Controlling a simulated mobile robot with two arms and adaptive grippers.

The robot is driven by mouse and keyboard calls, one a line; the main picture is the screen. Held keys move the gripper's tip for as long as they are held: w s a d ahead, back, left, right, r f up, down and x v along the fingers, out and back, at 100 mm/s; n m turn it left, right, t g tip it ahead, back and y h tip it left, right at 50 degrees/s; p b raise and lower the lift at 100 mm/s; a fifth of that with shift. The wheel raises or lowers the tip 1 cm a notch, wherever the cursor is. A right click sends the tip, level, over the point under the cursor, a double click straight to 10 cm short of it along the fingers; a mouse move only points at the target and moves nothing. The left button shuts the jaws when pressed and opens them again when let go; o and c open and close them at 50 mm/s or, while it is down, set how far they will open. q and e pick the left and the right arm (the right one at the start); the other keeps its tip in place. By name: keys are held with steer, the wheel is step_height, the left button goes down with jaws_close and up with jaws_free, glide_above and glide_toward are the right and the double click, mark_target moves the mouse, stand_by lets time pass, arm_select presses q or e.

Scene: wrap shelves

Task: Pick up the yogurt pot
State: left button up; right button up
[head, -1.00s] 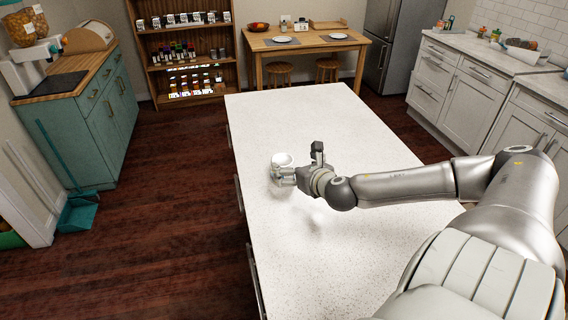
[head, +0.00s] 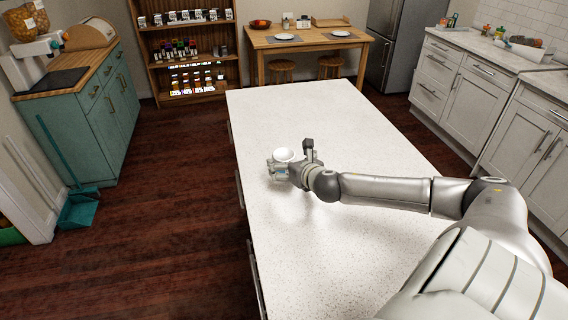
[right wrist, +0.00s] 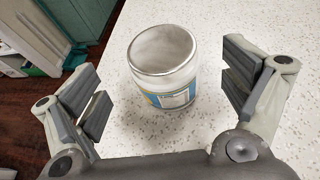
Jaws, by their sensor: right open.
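The yogurt pot (head: 284,154) is a small whitish pot standing upright on the white speckled island top (head: 330,125). In the right wrist view the pot (right wrist: 163,68) shows a round pale rim and a blue and yellow label. My right gripper (head: 277,170) is open at the near side of the pot. In the right wrist view its two fingers (right wrist: 166,90) stand to the left and right of the pot, with a gap on each side. The fingers hide the pot's lower part in the head view. My left gripper is not in view.
The rest of the island top is clear. Its left edge is close to the pot, with dark wooden floor (head: 180,190) beyond. A wooden table (head: 306,44) with two stools stands past the far end. White counters (head: 480,75) run along the right.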

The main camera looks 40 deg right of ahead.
steer(key=shift+f+p+x, duration=0.15)
steer(key=shift+p+x, duration=0.15)
steer(key=shift+x, duration=1)
steer(key=shift+f+p+x, duration=0.15)
steer(key=shift+p+x, duration=0.1)
steer(key=shift+x, duration=1.05)
steer(key=shift+s+d, duration=0.1)
steer(key=shift+s, duration=0.1)
steer(key=c, duration=0.9)
